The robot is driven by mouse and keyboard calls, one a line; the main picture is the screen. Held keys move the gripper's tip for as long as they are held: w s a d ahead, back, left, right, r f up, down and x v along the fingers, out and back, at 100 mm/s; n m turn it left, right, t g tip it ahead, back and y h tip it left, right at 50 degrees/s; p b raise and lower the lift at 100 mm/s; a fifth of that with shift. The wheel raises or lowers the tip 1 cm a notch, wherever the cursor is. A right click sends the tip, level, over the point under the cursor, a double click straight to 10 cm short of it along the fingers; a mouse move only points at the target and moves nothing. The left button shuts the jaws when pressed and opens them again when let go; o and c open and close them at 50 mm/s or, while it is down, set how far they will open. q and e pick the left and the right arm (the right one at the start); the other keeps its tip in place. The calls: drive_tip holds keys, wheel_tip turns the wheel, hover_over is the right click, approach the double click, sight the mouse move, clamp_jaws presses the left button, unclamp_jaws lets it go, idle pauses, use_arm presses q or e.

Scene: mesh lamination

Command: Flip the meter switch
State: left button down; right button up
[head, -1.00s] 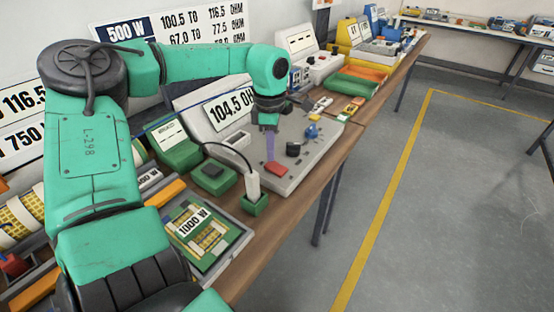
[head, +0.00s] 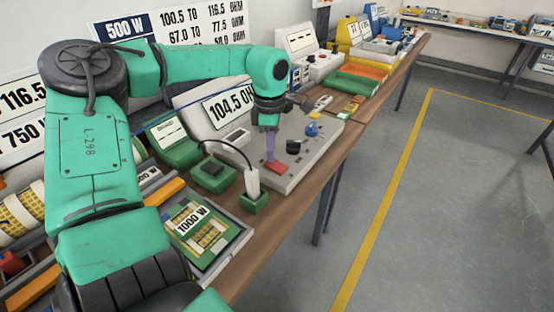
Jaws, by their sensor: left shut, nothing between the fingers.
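The meter (head: 300,172) is a grey box on the bench with a tilted display (head: 229,107) reading 104.5 OH, the rest hidden by my arm. On its top are a red switch (head: 277,168), a black knob (head: 294,147) and a blue knob (head: 312,129). My left gripper (head: 271,160) points down with its purplish fingertips at the back edge of the red switch. It is shut and empty. I cannot tell whether the tips touch the switch. My right gripper is not in view.
A green block holding a white probe (head: 253,182) with a black cable stands just left of the meter. A 1000 W board in a grey tray (head: 239,243) lies in front. Green and yellow devices line the bench (head: 350,150). The floor at right is clear.

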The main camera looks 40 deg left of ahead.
use_arm(q)
drive_tip(key=shift+f, duration=0.4)
wheel_tip(320, 180, up, 7)
drive_tip(key=p, duration=0.5)
drive_tip(key=shift+r, duration=0.1)
idle(0.5)
